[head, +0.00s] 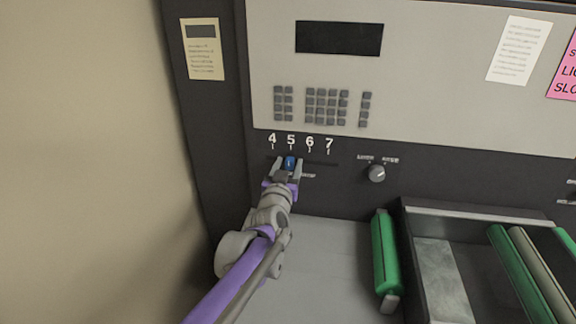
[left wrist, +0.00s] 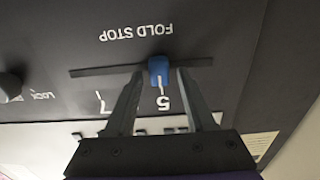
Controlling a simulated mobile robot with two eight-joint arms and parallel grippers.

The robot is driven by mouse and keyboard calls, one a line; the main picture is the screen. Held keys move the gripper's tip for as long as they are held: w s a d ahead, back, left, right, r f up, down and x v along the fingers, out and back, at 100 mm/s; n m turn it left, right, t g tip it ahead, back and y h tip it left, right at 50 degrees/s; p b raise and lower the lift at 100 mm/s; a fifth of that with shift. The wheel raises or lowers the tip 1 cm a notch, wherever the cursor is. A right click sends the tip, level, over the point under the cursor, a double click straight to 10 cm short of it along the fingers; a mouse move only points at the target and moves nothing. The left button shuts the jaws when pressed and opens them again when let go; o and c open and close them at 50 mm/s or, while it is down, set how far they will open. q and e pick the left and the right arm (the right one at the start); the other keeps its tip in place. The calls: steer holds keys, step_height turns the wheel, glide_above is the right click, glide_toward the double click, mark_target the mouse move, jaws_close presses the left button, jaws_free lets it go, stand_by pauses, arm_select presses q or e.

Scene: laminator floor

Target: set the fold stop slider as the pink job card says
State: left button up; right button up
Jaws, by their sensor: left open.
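The fold stop slider has a blue knob (head: 290,162) in a dark slot below the numbers 4, 5, 6 and 7. The knob stands at 5. In the left wrist view, which is upside down, the blue knob (left wrist: 159,68) lines up with the 5 under the words FOLD STOP. My left gripper (head: 287,168) is open, with one finger on each side of the knob. Small gaps seem to show between fingers and knob. The pink job card (head: 566,72) is cut off at the right edge; only bits of its text show. My right gripper is out of view.
A round knob (head: 377,173) sits right of the slider. A keypad (head: 326,105) and dark display (head: 339,38) are above. A cream note (head: 202,49) and a white sheet (head: 518,50) are on the panel. Green rollers (head: 384,255) stand at lower right.

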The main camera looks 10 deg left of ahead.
arm_select(q)
steer(key=shift+s, duration=0.1)
steer(key=s, duration=1)
steer(key=shift+s, duration=0.3)
steer(key=s+a+f+g+p, duration=0.1)
steer(key=s+f+g, duration=0.3)
steer(key=s, duration=0.5)
steer(key=s+a+f+g+p, duration=0.2)
steer(key=s+f+g+p, duration=0.2)
steer(key=s, duration=0.6)
steer(key=s+a+f+g+p, duration=0.1)
steer(key=s+f+g+p, duration=0.2)
steer(key=s+f, duration=0.5)
steer(key=shift+s+a+g, duration=0.35)
steer(key=shift+s+g, duration=0.45)
steer(key=shift+s, duration=0.05)
stand_by(2.0)
